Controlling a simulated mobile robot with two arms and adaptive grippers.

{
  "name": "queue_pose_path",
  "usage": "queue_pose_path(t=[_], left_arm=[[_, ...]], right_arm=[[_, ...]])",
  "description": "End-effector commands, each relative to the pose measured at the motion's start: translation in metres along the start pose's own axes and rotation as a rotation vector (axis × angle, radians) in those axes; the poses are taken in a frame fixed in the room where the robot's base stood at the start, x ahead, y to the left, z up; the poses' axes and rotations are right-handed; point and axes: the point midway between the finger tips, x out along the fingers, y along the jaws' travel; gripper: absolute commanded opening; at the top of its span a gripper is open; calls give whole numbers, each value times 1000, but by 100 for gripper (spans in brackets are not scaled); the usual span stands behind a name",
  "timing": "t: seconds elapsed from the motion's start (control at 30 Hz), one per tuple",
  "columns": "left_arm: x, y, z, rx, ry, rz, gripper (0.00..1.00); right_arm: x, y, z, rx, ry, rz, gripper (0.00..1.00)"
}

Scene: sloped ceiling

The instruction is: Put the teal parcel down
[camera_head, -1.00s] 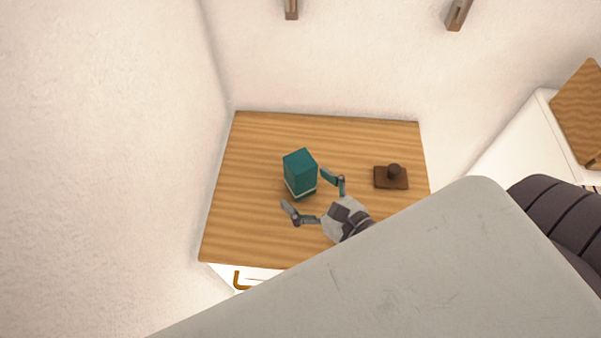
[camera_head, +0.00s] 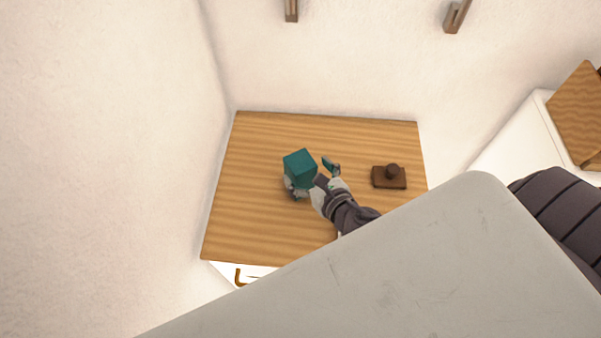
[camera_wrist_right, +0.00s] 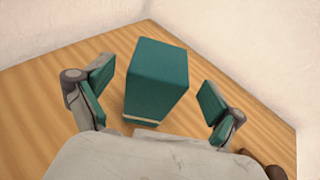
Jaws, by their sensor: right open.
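The teal parcel (camera_head: 300,166) stands upright on the wooden top (camera_head: 245,225) of a white cabinet, left of its middle. It also shows in the right wrist view (camera_wrist_right: 157,78), with a pale band near its bottom. My right gripper (camera_head: 312,178) is open, its fingers spread on either side of the parcel. In the right wrist view both fingers (camera_wrist_right: 157,92) stand apart from the parcel, with gaps on each side. In the head view the gripper hides the parcel's lower part. My left gripper is not in view.
A dark brown block with a round knob (camera_head: 389,177) sits on the right of the wooden top. White walls close in behind and at left. Another white unit with a wooden board (camera_head: 575,115) stands at right. The back and left of the top are clear.

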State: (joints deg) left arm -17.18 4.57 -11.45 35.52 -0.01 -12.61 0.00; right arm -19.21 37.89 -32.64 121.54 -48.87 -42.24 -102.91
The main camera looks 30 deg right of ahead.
Motion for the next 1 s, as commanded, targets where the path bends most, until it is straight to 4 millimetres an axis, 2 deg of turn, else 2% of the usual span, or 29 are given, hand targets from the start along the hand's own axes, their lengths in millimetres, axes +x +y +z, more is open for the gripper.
queue_pose_path(t=[0.1, 0.2, 0.47, 0.57, 0.9, 0.93, 0.97, 1.0], left_arm=[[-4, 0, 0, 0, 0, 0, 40], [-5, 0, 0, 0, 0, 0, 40], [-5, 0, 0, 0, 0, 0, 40], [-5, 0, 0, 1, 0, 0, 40], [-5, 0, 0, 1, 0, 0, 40], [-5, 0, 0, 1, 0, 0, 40], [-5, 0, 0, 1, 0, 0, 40], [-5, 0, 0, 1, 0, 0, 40]], right_arm=[[19, 1, 1, 0, -2, -1, 94], [29, 2, 1, 0, -1, -1, 94], [33, 2, 0, 0, 1, 1, 94], [33, 2, 0, 0, 1, 1, 81], [33, 2, 0, -1, 1, 0, 24], [33, 2, 0, -1, -1, 1, 22], [33, 2, 0, -1, -1, 1, 16], [33, 2, 0, -1, -1, 1, 15]])
